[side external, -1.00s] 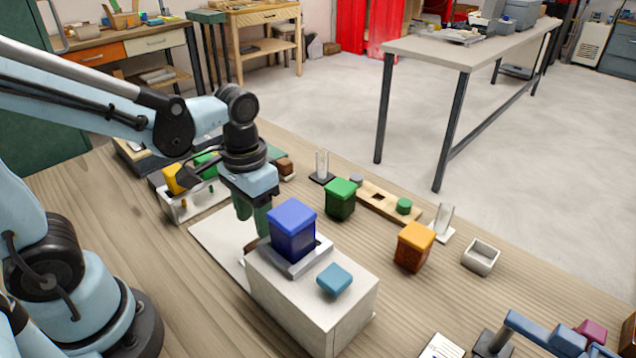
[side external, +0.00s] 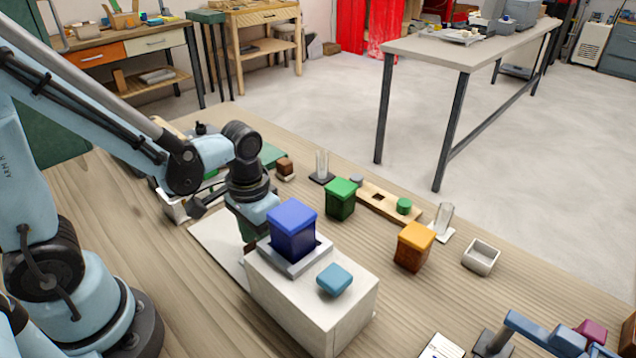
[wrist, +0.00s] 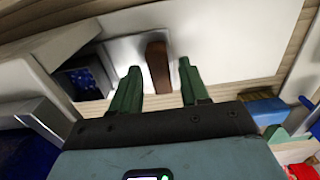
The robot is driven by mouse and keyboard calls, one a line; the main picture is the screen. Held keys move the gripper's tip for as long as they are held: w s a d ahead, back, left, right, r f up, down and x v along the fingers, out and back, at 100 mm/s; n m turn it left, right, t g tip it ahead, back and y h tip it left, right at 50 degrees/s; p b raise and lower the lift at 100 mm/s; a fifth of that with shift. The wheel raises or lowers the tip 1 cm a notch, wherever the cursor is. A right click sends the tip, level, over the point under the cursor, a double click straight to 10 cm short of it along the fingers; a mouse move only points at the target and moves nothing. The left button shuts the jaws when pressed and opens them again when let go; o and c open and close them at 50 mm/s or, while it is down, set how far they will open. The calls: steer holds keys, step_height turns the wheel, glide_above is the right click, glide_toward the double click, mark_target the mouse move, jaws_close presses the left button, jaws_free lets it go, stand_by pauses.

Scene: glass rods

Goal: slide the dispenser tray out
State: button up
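The white dispenser box (side external: 312,293) stands on the table, with a blue-lidded jar (side external: 292,232) on top. In the wrist view a pale tray (wrist: 122,47) carries an upright brown handle (wrist: 157,68). A dark recess with small blue pieces (wrist: 84,80) lies to its left. My gripper (wrist: 158,80) is open, with its two green fingers apart on either side of the handle; I see no clear contact. The handle (side external: 250,248) is mostly hidden there.
A teal block (side external: 334,279) lies on the box top. A green-lidded jar (side external: 341,198) and an orange-lidded jar (side external: 413,246) stand to the right. A wooden board (side external: 388,205) lies behind them. The table at the left front is bare.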

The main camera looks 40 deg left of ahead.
jaws_close()
steer(key=shift+a, duration=0.1)
steer(key=a, duration=1.4)
steer(key=shift+w, duration=0.1)
steer(key=shift+o, duration=0.7)
jaws_free()
step_height(320, 180, up, 12)
